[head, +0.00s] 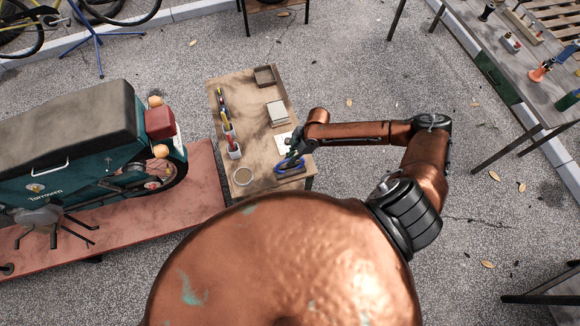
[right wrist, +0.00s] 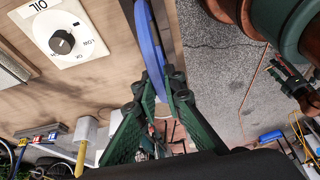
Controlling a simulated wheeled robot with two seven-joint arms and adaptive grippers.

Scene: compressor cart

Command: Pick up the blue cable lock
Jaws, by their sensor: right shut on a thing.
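The blue cable lock (head: 289,168) is at the near right edge of the small wooden table (head: 249,118) in the head view. My right gripper (head: 295,153) reaches it from the right and is shut on it. In the right wrist view the blue band of the lock (right wrist: 151,45) runs up from between the green fingertips (right wrist: 161,92) of this gripper. Whether the lock still touches the tabletop I cannot tell. My left gripper is not in view.
A white card with a black dial (right wrist: 62,42) lies by the lock.

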